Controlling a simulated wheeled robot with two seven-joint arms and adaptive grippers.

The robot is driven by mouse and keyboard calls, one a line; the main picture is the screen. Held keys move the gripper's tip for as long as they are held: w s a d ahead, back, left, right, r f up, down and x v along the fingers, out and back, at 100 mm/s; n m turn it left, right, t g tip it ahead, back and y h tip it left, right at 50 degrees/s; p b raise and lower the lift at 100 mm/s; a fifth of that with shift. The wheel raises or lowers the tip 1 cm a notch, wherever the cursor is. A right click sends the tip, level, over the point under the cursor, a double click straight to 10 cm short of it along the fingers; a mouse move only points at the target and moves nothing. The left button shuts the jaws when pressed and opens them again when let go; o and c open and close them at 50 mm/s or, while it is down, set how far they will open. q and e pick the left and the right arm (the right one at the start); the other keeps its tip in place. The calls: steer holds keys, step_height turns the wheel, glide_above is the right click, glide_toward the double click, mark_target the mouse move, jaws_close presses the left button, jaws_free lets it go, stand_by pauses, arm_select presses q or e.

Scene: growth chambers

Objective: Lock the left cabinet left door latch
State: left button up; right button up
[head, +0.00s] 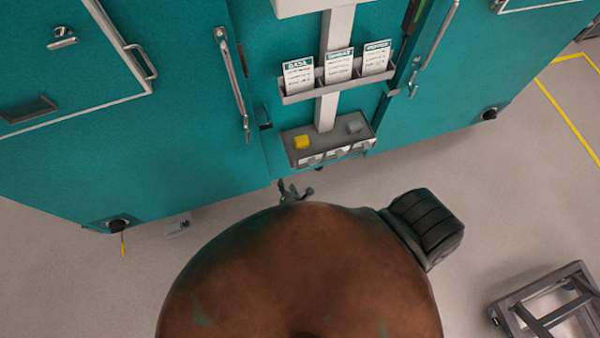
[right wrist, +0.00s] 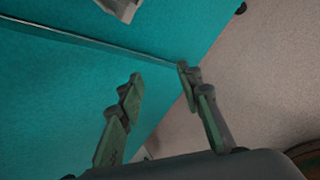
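The left cabinet (head: 185,150) is teal and fills the left of the head view. A long silver bar handle (head: 232,80) runs along its right side. Farther left are a small silver latch-like fitting (head: 62,38) and a pale-framed panel with a handle (head: 140,60); I cannot tell which fitting is the left door latch. My right gripper (head: 295,192) shows small below the cabinets, partly hidden by a brown rounded shape. In the right wrist view it (right wrist: 160,72) is open and empty, with teal panel behind it. My left gripper is not in view.
A grey metal frame (head: 540,310) stands at lower right; floor is otherwise mostly clear.

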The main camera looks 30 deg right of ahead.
steer(key=s+d+f+m+g, duration=0.2)
steer(key=s+f+m, duration=0.1)
steer(key=s+f, duration=0.2)
step_height(320, 180, down, 2)
steer(key=shift+s+d+y+p, duration=0.25)
steer(key=shift+s+y+p, duration=0.05)
steer(key=shift+s+p, duration=0.15)
steer(key=shift+c, duration=0.6)
